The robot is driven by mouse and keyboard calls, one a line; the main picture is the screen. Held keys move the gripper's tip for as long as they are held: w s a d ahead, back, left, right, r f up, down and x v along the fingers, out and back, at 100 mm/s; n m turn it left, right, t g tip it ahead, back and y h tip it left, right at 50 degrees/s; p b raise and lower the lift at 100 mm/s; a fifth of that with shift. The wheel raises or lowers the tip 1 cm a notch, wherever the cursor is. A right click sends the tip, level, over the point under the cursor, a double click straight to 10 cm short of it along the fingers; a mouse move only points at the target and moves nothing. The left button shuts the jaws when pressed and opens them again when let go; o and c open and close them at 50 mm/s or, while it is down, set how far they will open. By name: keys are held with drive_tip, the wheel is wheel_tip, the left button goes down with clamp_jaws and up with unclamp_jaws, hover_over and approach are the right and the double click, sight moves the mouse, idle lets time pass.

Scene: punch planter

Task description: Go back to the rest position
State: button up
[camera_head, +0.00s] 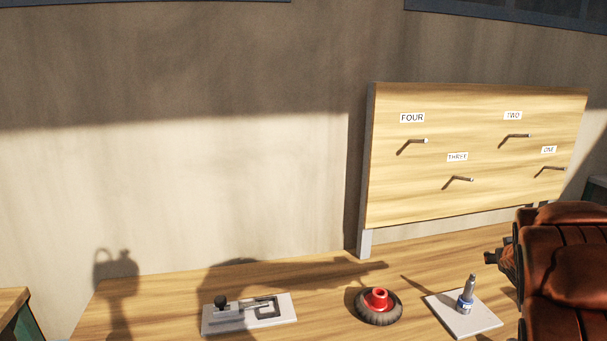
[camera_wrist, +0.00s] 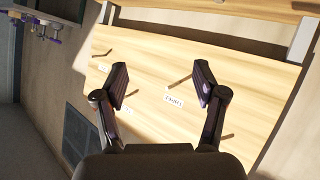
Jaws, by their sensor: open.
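My gripper (camera_wrist: 161,78) is open in the wrist view, its two dark fingers wide apart with nothing between them. Behind the fingers is the wooden peg board (camera_wrist: 150,60), seen tilted, with several pegs and small white labels. In the head view my brown arm is at the right edge, and part of my gripper (camera_head: 497,257) shows dark at its left side, above the table. The gripper appears apart from the things on the table. The fingertips are not clear in the head view.
The board (camera_head: 470,205) with pegs labelled ONE to FOUR stands at the back of the wooden table (camera_head: 150,300). On the table are a grey plate with a black-knobbed lever (camera_head: 245,313), a red-hubbed wheel (camera_head: 378,306) and a white plate with an upright metal post (camera_head: 463,315). The table's left part is clear.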

drive_tip(key=s+a+f+g+y, duration=0.2)
drive_tip(key=s+a+g, duration=0.2)
drive_tip(key=s+a, duration=0.6)
drive_tip(key=s+a+f+n+g+y, duration=0.1)
drive_tip(key=s+a+f+g+y, duration=0.1)
drive_tip(key=s+a, duration=0.8)
drive_tip(key=s+a+f+g+y, duration=0.2)
drive_tip(key=s+a, duration=0.8)
drive_tip(key=s, duration=1)
wheel_tip(320, 180, down, 2)
drive_tip(key=g, duration=0.4)
drive_tip(key=shift+s+a+n+g, duration=0.3)
drive_tip(key=shift+s, duration=0.1)
drive_tip(key=shift+d, duration=0.1)
